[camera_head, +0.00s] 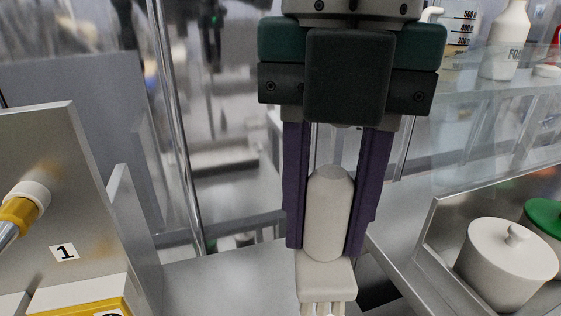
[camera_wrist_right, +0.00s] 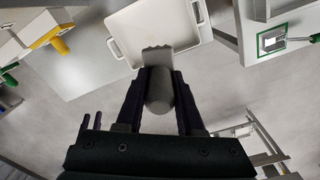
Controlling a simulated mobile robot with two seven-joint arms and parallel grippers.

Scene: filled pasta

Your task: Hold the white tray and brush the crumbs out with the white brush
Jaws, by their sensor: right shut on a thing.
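My right gripper (camera_head: 325,247) is shut on the handle of the white brush (camera_head: 329,215), which hangs upright with its bristle end down. The gripper also shows in the right wrist view (camera_wrist_right: 158,88), with the brush head (camera_wrist_right: 157,56) between and beyond its fingers. The white tray (camera_wrist_right: 135,22) is in the right wrist view at the top, a shallow square tray with side handles. The brush head overlaps its near edge in that view; I cannot tell whether they touch. No crumbs can be made out. My left gripper is not in view.
A metal panel marked 1 (camera_head: 48,190) with a yellow and white fitting (camera_head: 22,208) stands at the left. A white lidded pot (camera_head: 508,262) sits in a metal-sided bay at the right. A glass shelf (camera_head: 470,100) with a white bottle (camera_head: 505,45) is behind. A vertical metal post (camera_head: 178,120) stands left of the gripper.

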